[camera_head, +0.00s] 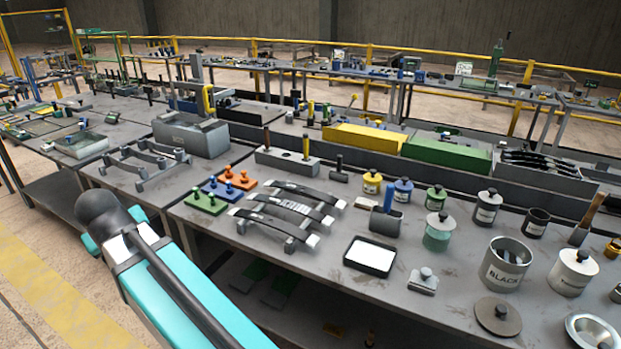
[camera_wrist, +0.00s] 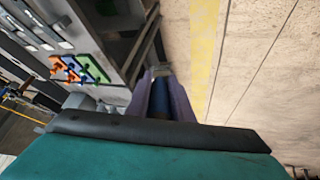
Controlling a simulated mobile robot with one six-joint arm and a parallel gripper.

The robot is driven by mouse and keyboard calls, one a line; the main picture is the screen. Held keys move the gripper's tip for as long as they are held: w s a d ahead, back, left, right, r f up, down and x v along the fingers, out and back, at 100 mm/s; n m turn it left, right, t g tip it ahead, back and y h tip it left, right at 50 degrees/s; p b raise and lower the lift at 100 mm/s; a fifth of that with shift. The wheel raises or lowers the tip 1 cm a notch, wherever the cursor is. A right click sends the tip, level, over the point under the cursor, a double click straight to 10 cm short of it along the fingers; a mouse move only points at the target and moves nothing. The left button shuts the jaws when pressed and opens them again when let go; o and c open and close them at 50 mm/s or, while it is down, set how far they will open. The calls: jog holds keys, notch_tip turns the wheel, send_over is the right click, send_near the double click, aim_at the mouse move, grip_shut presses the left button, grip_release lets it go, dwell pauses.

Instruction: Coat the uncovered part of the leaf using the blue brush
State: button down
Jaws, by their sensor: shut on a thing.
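Three curved leaves lie side by side on a rack in the head view. They are mostly dark with pale ends, and the middle leaf (camera_head: 290,207) has a pale, patterned patch along its centre. In the wrist view my gripper (camera_wrist: 160,84) is shut on a blue thing (camera_wrist: 160,103) with a pale grey tip, which looks like a brush. It is over the floor beside the bench, away from the leaves. My gripper's fingers do not show in the head view. A flat blue piece (camera_head: 389,194) stands in a dark grey holder (camera_head: 386,221).
A black tray with a white inside (camera_head: 370,254), a tin marked BLACK (camera_head: 503,274) and several lidded jars stand right of the leaves. Green, blue and orange knobbed blocks (camera_head: 205,201) sit left of them. The bench's front edge is near my arm.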

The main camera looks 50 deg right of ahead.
jog(key=shift+w+d, duration=0.1)
jog(key=s+d+m+p, duration=0.2)
jog(key=d+p, duration=0.1)
jog(key=d, duration=1.7)
jog(key=s+d+m+p, duration=0.1)
jog(key=s+d+p, duration=0.15)
jog(key=d, duration=1.75)
jog(key=s+d+p, duration=0.1)
jog(key=s+d, duration=0.2)
jog(key=d, duration=0.3)
jog(key=s+d+m, duration=0.1)
jog(key=s+d, duration=0.3)
jog(key=d, duration=0.3)
jog(key=shift+r+y+p, duration=0.3)
jog(key=shift+r+p, duration=0.1)
jog(key=shift+r, duration=0.05)
jog(key=shift+w+f, duration=0.1)
jog(key=shift+f+b, duration=1.45)
jog(key=shift+f, duration=1.45)
jog(key=shift+f+b, duration=0.45)
jog(key=shift+f, duration=0.25)
jog(key=shift+d, duration=0.1)
